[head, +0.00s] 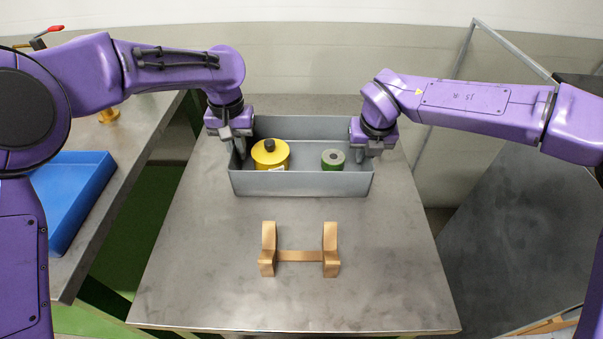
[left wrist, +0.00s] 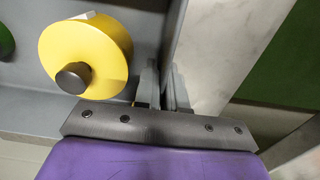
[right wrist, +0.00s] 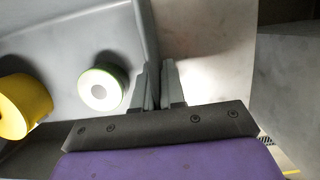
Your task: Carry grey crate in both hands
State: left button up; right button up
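The grey crate (head: 300,184) is an open box at the far middle of the metal table, level and seemingly resting on it. My left gripper (head: 239,147) is at the crate's left wall, pointing down. In the left wrist view its fingers (left wrist: 163,90) stand close together on both sides of that wall (left wrist: 172,35). My right gripper (head: 362,154) is at the right wall. In the right wrist view its fingers (right wrist: 158,85) likewise straddle the wall (right wrist: 146,30) closely.
A copper-coloured cradle (head: 300,256) with two uprights stands on the table in front of the crate. The table (head: 200,280) is otherwise bare. A side bench at the left holds a blue tray (head: 75,190). A dark grey surface (head: 510,220) lies at the right.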

pick_arm(q)
jog(key=o, duration=0.4)
jog(key=shift+r, duration=0.1)
jog(key=shift+c, duration=0.2)
pick_arm(e)
jog(key=o, duration=0.4)
jog(key=shift+c, duration=0.2)
jog(key=shift+r, duration=0.1)
pick_arm(q)
notch_tip(320, 180, up, 12)
jog(key=shift+f, duration=0.1)
pick_arm(e)
jog(key=shift+s+r, duration=0.1)
jog(key=shift+r, duration=0.2)
jog(key=v, duration=1.1)
jog(key=shift+r, duration=0.2)
